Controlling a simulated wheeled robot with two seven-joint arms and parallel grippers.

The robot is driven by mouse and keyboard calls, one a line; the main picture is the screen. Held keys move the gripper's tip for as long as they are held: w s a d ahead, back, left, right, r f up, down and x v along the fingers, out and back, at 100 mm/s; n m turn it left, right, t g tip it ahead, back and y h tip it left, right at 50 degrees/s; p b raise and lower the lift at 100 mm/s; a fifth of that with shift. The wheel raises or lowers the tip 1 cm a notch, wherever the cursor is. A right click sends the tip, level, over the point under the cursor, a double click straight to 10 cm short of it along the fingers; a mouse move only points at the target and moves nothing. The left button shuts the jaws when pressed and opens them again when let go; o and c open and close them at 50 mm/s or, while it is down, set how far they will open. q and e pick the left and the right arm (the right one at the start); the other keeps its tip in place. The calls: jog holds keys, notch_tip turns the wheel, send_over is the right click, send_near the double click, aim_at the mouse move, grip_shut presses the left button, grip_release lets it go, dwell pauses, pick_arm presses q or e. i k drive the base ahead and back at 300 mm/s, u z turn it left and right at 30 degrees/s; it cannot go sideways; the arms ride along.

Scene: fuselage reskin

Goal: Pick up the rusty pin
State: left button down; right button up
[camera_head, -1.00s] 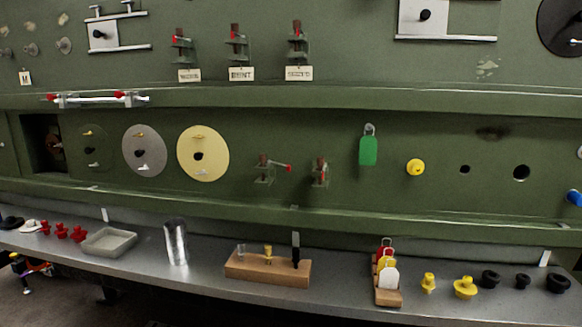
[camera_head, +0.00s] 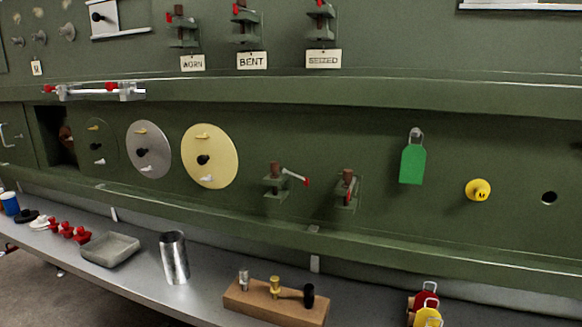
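Two small green brackets sit on the lower green panel. The left bracket (camera_head: 275,188) holds an upright rusty brown pin (camera_head: 274,168), with a red-tipped lever sticking out to the right. The right bracket (camera_head: 348,195) holds another brown pin (camera_head: 347,175), with its red tip close to the pin. More brown-topped pins stand in brackets above the tags WORN (camera_head: 192,63), BENT (camera_head: 252,60) and SEIZED (camera_head: 323,59). I cannot tell which pin the task means. Neither of my grippers is in view.
A grey shelf (camera_head: 135,262) runs below the panel. On it are a wooden block (camera_head: 275,304) with silver, brass and black pins, a metal cylinder (camera_head: 174,257), a shallow tray (camera_head: 110,248) and red knobs (camera_head: 67,230).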

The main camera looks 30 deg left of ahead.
aim_at(275, 166)
jog(key=u, duration=0.05)
jog(key=i, duration=0.1)
jog(key=u, duration=1.2)
